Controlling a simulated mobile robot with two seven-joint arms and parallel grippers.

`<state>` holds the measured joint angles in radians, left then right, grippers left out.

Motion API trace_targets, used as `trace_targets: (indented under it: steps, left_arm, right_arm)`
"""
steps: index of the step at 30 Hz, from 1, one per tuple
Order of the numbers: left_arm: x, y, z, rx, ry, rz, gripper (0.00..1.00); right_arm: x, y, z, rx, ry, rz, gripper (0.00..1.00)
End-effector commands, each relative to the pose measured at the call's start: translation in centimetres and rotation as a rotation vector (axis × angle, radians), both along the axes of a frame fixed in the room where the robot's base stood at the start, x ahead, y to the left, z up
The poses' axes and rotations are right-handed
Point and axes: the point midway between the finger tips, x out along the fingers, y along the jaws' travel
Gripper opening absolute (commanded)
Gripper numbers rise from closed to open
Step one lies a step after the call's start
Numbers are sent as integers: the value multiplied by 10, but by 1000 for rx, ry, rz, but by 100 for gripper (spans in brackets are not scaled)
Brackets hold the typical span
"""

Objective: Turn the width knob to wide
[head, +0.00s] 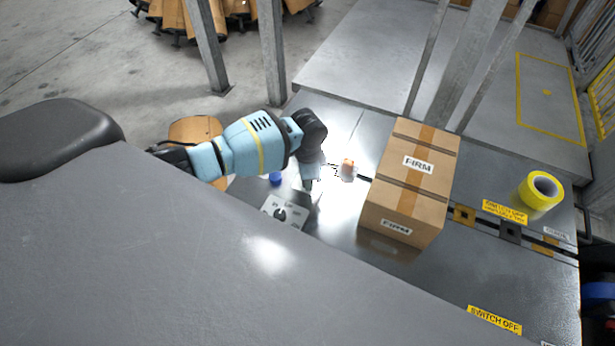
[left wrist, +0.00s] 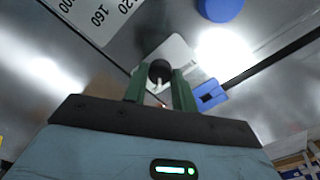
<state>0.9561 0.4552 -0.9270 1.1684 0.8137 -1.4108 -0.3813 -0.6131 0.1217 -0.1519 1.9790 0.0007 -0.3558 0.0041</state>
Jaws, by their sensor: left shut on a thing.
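The width knob (left wrist: 160,71) appears to be the small round black knob with a pale mark in the left wrist view. It stands in front of a pale plate (left wrist: 178,52). My left gripper (left wrist: 160,84) has its two green fingers shut on it, one on each side. In the head view my left gripper (head: 309,184) reaches down to the metal worktop, and the knob is hidden there. I cannot read which setting the knob is at. My right gripper is not in view.
A dial plate with numbers (head: 272,207) and a blue button (head: 276,179) are close to the gripper. An orange part (head: 347,168) sits to its right. A cardboard box (head: 410,185) and yellow tape roll (head: 541,190) stand further right. A blue block (left wrist: 208,95) is beside the fingers.

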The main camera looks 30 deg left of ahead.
Motion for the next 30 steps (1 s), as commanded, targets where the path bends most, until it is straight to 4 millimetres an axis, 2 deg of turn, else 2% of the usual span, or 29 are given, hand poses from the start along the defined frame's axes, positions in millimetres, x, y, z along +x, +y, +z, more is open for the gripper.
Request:
trace_targets:
  steps: [8, 21, 22, 26, 30]
  left_arm:
    - [0, 0, 0, -1, 1, -63, 4]
    - [0, 0, 0, 0, 0, -71, 4]
    - [0, 0, 0, 0, 0, -70, 30]
    - [0, 0, 0, 0, 0, -70, 47]
    - [0, 0, 0, 0, 0, -69, 48]
  right_arm:
    - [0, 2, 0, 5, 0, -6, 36]
    - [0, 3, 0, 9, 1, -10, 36]
    - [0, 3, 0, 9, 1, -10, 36]
    - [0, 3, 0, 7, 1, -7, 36]
    - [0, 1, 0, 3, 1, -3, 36]
